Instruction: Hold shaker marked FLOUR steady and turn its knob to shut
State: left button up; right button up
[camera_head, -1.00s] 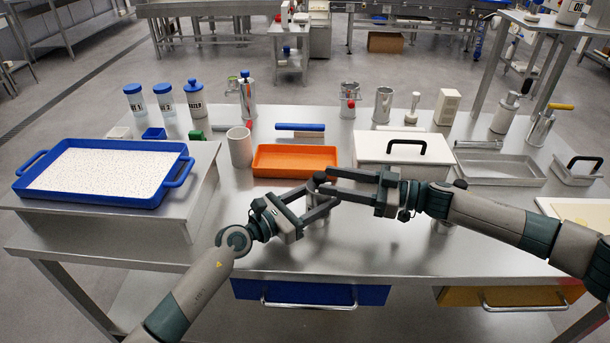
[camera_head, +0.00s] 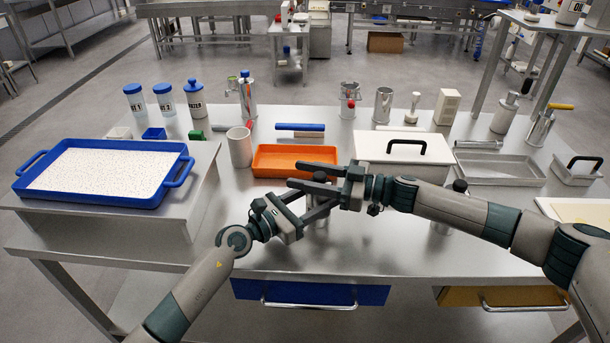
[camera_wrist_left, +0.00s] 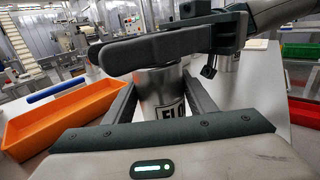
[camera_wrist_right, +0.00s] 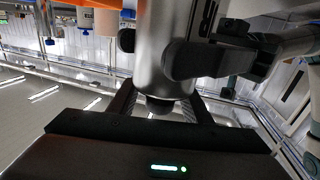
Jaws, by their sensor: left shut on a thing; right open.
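The steel shaker marked FLOUR shows in the left wrist view (camera_wrist_left: 160,92), with part of its label readable. It also shows in the right wrist view (camera_wrist_right: 165,45), seen from above with its dark knob (camera_wrist_right: 160,104) low in the picture. In the head view the arms mostly hide it. My left gripper (camera_head: 322,208) is shut on the shaker's body. My right gripper (camera_head: 306,177) is open above it, its fingers lying level across the top. The knob appears between the right fingers; whether they touch it I cannot tell.
Another steel can with a dark knob (camera_head: 460,186) stands partly behind my right forearm. An orange tray (camera_head: 262,172) and a white box with a black handle (camera_head: 370,160) lie behind the grippers. A blue tray (camera_head: 100,205) rests on a raised stand at left. The front table strip is clear.

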aim_at(318, 173)
jog(key=c, duration=1.1)
jog(key=shift+m+t, duration=0.4)
jog(key=shift+t, duration=0.2)
jog(key=m+t+h, duration=0.3)
jog(key=t, duration=0.1)
jog(key=w+d+m+t+h, duration=0.1)
jog(key=m+t+h, duration=0.2)
jog(key=m+h, duration=0.1)
jog(key=w+d+m+t+h, duration=0.1)
jog(key=m+t+h, duration=0.2)
jog(key=t+h, duration=0.1)
jog(key=shift+w+r+m+t, duration=0.15)
jog(key=shift+w+m+t, duration=0.1)
jog(key=shift+m+t, duration=0.05)
jog(key=shift+d+m+h, duration=0.1)
jog(key=shift+m+h, duration=0.2)
jog(key=shift+h, duration=0.4)
jog(key=shift+d, duration=0.1)
